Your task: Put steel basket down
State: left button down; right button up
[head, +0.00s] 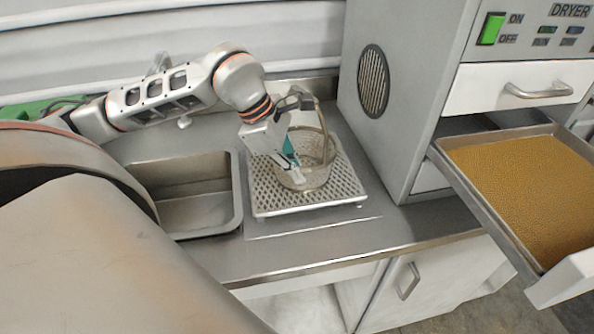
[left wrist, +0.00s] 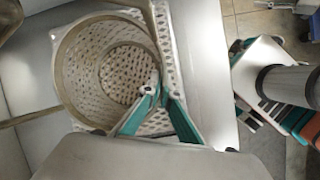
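The steel basket (head: 312,172) is a round, open-topped metal vessel with a tall arched handle. It stands upright on, or just above, a perforated steel drain rack (head: 262,205); I cannot tell whether it touches. In the left wrist view I look down into the basket (left wrist: 68,78), which looks empty, with a pattern of holes at its bottom. My left gripper (head: 296,178) reaches down at the basket's near-left side. In the left wrist view its teal-backed fingers (left wrist: 160,82) converge at the rim and look shut on it. My right gripper is out of view.
A sink basin (head: 190,215) lies left of the rack. The dryer (head: 405,100) stands to the right, with an open drawer holding a tray (head: 446,160) of yellow-brown grains. Bare counter (head: 330,236) lies in front of the rack.

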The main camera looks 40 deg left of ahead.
pick_arm(q)
jog(key=shift+f, duration=0.15)
jog(key=c, duration=2.3)
grip_release()
jog(key=v, duration=1.2)
jog(key=shift+r, duration=0.2)
jog(key=shift+d, duration=0.1)
